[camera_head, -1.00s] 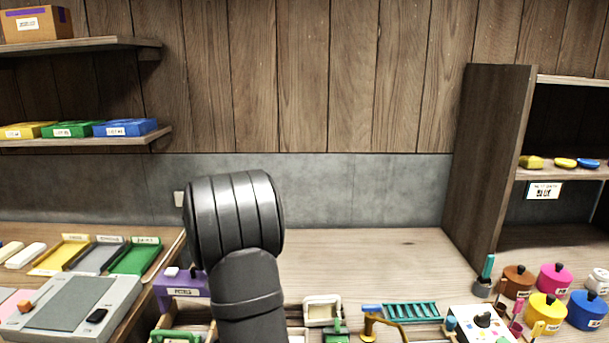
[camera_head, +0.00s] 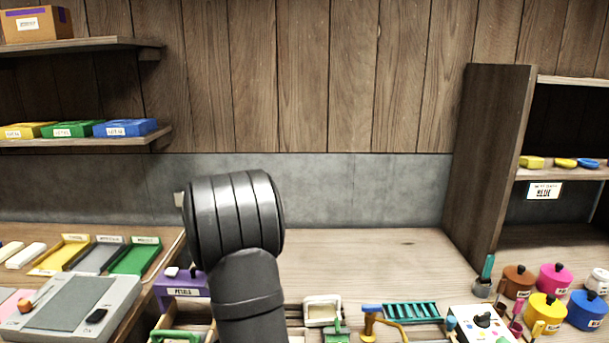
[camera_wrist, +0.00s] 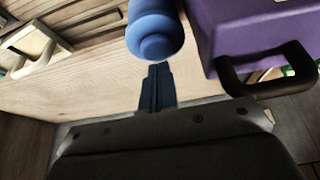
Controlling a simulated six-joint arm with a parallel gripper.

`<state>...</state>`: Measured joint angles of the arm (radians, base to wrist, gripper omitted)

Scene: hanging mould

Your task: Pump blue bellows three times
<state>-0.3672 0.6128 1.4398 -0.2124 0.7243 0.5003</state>
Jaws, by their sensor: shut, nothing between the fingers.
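A blue rounded, stepped object (camera_wrist: 154,32), which may be the blue bellows or a part of it, shows at the top middle of the wrist view. My gripper (camera_wrist: 156,70) is shut and empty, its dark fingertips just below the blue object in the picture. I cannot tell whether they touch it. In the head view my arm hides the gripper, and I cannot make out the bellows there.
A purple box (camera_wrist: 245,35) with a dark handle (camera_wrist: 268,84) is close on the right in the wrist view; the head view shows a purple box (camera_head: 181,284) labelled petals. A white-rimmed tray (camera_head: 322,311) and teal rack (camera_head: 412,313) stand right of my arm.

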